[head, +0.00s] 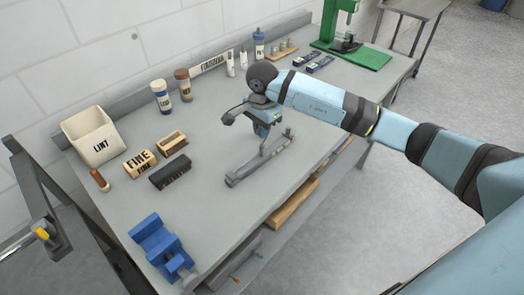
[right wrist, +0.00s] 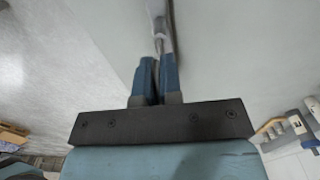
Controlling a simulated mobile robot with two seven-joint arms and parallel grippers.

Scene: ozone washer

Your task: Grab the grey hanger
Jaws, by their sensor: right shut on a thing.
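The grey hanger (head: 247,171) is a long, thin grey piece at the middle of the workbench, below my right gripper. My right gripper (head: 263,131) reaches in from the right and points down at it. In the right wrist view the two blue fingers (right wrist: 157,78) are close together, shut on a thin grey part of the hanger (right wrist: 160,38). Whether the hanger touches the bench top or is slightly above it, I cannot tell. My left gripper is not in view.
On the grey workbench (head: 205,150) stand a white LINT bin (head: 92,138), brushes and wooden blocks (head: 138,163) at left, a blue vise (head: 160,246) at the front, bottles (head: 161,96) at the back and a green press (head: 340,40) at the far end. Bare bench surrounds the hanger.

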